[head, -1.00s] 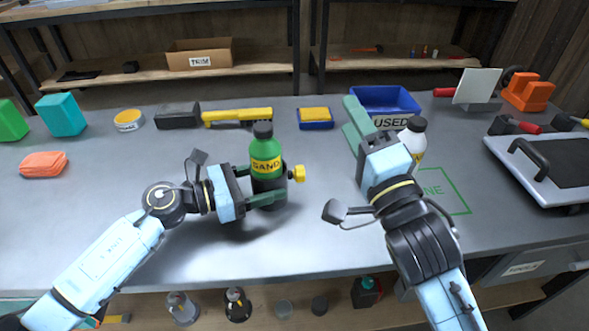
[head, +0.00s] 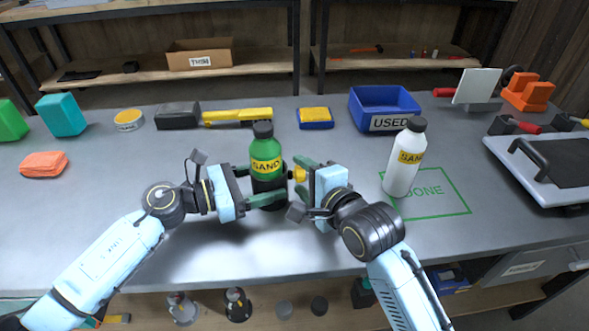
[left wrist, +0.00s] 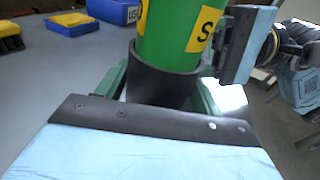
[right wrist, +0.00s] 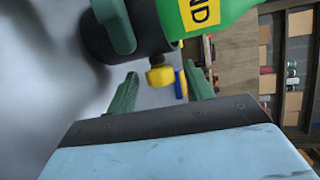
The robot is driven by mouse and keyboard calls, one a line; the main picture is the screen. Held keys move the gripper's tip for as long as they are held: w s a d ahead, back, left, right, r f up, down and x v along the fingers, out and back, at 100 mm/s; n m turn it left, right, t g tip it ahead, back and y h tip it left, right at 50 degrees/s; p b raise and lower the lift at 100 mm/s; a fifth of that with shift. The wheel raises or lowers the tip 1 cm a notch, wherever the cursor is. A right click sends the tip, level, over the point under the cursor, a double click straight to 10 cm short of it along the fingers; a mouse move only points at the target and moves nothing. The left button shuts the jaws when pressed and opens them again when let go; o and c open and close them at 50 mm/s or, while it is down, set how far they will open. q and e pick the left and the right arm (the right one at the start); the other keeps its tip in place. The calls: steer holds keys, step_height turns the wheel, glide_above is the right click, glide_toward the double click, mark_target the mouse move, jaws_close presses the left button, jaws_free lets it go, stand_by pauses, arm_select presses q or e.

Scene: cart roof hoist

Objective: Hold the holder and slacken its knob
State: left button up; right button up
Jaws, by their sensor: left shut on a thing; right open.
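A dark cup-shaped holder (head: 268,184) stands on the grey bench with a green SAND bottle (head: 266,153) upright in it. My left gripper (head: 270,197) is shut on the holder; its fingers lie along both sides in the left wrist view, where the holder (left wrist: 160,84) also shows. The yellow knob (head: 299,174) sticks out of the holder's right side. My right gripper (head: 304,176) is open with its fingers pointing at the knob. In the right wrist view the knob (right wrist: 160,76) lies between and just beyond the fingertips, with no contact visible.
A white SAND bottle (head: 405,160) stands at the edge of the green DONE outline (head: 440,212). A blue USED bin (head: 383,107) is behind it. A yellow tool (head: 237,117) and a yellow-blue block (head: 316,119) lie behind the holder.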

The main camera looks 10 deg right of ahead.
mark_target(294, 170)
steer(key=shift+x, duration=2)
